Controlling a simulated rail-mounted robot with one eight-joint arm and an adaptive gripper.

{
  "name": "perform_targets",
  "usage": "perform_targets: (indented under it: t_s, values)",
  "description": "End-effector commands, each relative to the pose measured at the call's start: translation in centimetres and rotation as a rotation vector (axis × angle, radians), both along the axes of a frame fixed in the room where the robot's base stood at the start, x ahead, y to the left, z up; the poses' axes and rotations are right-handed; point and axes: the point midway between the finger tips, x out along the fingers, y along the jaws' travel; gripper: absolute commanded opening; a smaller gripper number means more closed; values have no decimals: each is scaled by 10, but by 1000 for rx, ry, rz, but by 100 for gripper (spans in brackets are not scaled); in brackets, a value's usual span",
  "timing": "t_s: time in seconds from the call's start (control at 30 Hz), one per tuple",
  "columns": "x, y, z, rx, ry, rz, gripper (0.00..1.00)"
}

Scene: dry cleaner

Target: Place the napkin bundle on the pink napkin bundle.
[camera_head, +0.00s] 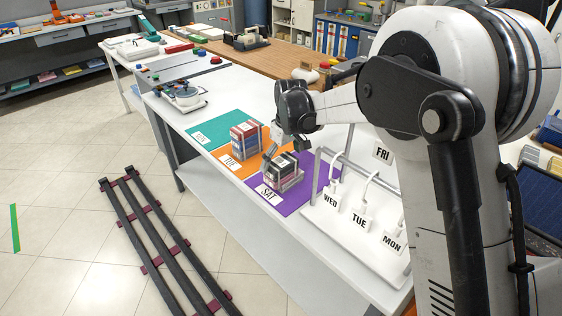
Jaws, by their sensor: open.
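A banded bundle in red, white and blue (246,140) stands on the orange mat (228,152). A second stack (284,175), dark and white on top with a pale greyish-pink lower part, sits on the purple mat (300,195) by the SAT card. Which one is the pink napkin bundle is too small to tell. My gripper (271,155) is open, angled down at the upper left side of the purple-mat stack. Its fingertips are close to that stack; whether they touch it cannot be told. My wrist hides part of the table behind.
A bare teal mat (218,126) lies left of the orange one. A white rack (345,225) with hanging WED, TUE and MON tags and a FRI tag stands close right of the purple mat. A scale-like device (187,95) sits farther back. The table's front edge is near the mats.

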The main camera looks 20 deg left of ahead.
Motion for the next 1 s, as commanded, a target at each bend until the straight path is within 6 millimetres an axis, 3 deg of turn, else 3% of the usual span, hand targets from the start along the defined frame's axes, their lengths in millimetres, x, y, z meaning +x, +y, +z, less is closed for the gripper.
perform_targets:
  t_s: [0.3, 0.5, 0.7, 1.0]
  values:
    - [-5, -9, 63, 0, 0, -1, 100]
    - [-7, -13, 93, 0, 0, -1, 100]
    - [-8, -14, 105, 0, 0, -1, 100]
    - [-8, -18, 109, 1, -2, -6, 100]
